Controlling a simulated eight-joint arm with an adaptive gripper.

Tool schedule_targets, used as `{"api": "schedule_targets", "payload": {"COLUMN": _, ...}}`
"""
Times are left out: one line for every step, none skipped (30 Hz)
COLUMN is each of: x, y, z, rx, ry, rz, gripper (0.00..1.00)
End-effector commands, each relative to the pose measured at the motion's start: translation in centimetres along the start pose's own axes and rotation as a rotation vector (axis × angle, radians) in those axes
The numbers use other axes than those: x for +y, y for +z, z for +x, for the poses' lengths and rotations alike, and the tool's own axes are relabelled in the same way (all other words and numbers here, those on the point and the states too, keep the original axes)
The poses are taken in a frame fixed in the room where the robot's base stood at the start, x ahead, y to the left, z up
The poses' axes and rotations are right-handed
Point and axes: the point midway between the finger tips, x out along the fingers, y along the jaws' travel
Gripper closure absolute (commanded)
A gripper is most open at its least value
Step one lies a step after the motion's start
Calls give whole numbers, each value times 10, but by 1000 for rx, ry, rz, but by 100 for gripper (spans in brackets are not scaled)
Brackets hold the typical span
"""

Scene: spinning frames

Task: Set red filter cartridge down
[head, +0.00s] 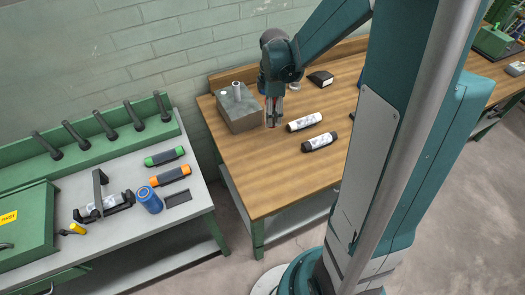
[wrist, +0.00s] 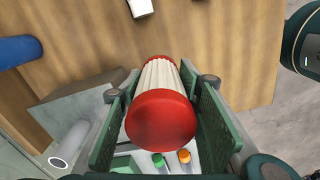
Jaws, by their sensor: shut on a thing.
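The red filter cartridge (wrist: 163,105) has red end caps and a pale ribbed body. In the wrist view it lies lengthwise between the two green finger pads, with one red end facing the camera. My gripper (wrist: 165,112) is shut on it. In the head view my gripper (head: 273,117) hangs pointing down over the left part of the wooden table (head: 270,190), just right of the grey box. The cartridge is too small and covered there to make out clearly. I cannot tell whether it touches the table.
The grey box (head: 240,118) with an upright tube on top stands close left of my gripper. Two white cylinders, one nearer (head: 319,142) and one farther (head: 304,122), lie to the right. The table front is clear. A left bench holds green (head: 164,156), orange (head: 170,175) and blue (head: 149,200) cylinders.

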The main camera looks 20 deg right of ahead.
Motion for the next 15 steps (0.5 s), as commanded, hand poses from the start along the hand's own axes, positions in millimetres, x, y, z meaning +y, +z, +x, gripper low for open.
{"api": "schedule_targets", "payload": {"x": -5, "y": -4, "z": 0, "rx": 0, "ry": 0, "rz": -3, "gripper": 80}}
{"api": "schedule_targets", "payload": {"x": -8, "y": -6, "z": 0, "rx": 0, "ry": 0, "rz": -4, "gripper": 80}}
{"api": "schedule_targets", "payload": {"x": -13, "y": -9, "z": -1, "rx": 0, "ry": 0, "rz": -5, "gripper": 80}}
{"api": "schedule_targets", "payload": {"x": -17, "y": -12, "z": -1, "rx": 0, "ry": 0, "rz": -6, "gripper": 80}}
{"api": "schedule_targets", "payload": {"x": -21, "y": -15, "z": -1, "rx": 0, "ry": 0, "rz": -7, "gripper": 80}}
{"api": "schedule_targets", "payload": {"x": -27, "y": -19, "z": -2, "rx": 0, "ry": 0, "rz": -8, "gripper": 80}}
{"api": "schedule_targets", "payload": {"x": -32, "y": -22, "z": -2, "rx": 0, "ry": 0, "rz": -9, "gripper": 80}}
{"api": "schedule_targets", "payload": {"x": -38, "y": -26, "z": -2, "rx": 0, "ry": 0, "rz": -10, "gripper": 80}}
{"api": "schedule_targets", "payload": {"x": -45, "y": -30, "z": -2, "rx": 0, "ry": 0, "rz": -12, "gripper": 80}}
{"api": "schedule_targets", "payload": {"x": -50, "y": -33, "z": -3, "rx": 0, "ry": 0, "rz": -14, "gripper": 80}}
{"api": "schedule_targets", "payload": {"x": -56, "y": -37, "z": -3, "rx": 0, "ry": 0, "rz": -15, "gripper": 80}}
{"api": "schedule_targets", "payload": {"x": -64, "y": -41, "z": -3, "rx": 0, "ry": 0, "rz": -16, "gripper": 80}}
{"api": "schedule_targets", "payload": {"x": -70, "y": -44, "z": -3, "rx": 0, "ry": 0, "rz": -17, "gripper": 80}}
{"api": "schedule_targets", "payload": {"x": -76, "y": -47, "z": -3, "rx": 0, "ry": 0, "rz": -18, "gripper": 80}}
{"api": "schedule_targets", "payload": {"x": -84, "y": -51, "z": -3, "rx": 0, "ry": 0, "rz": -20, "gripper": 80}}
